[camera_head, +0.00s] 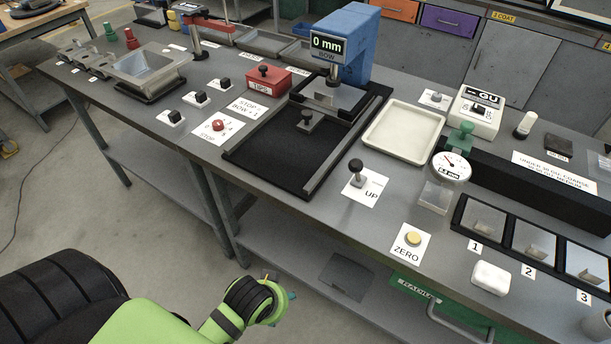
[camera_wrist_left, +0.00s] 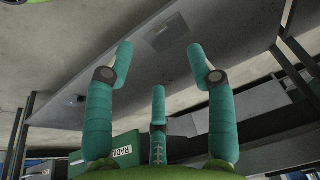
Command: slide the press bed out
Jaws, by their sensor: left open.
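The blue press (camera_head: 345,45) stands at the back of the bench with a "0 mm BOW" display. The press bed (camera_head: 333,93) is a grey plate under the press head, at the back end of a black rail base (camera_head: 270,155). A dark knob on a small block (camera_head: 307,118) sits at the bed's front. The front of the rail base is bare. My left gripper (camera_head: 289,296) is low in front of the bench, well short of the bed and touching nothing. In the left wrist view its teal fingers (camera_wrist_left: 160,75) are spread and empty. My right gripper is out of view.
Left of the rails are a red box (camera_head: 267,78) and a red STOP button (camera_head: 218,125). Right are a cream tray (camera_head: 404,132), a lever marked UP (camera_head: 357,172), a yellow ZERO button (camera_head: 413,238) and a dial gauge (camera_head: 451,167). A lower shelf (camera_head: 290,255) runs under the bench.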

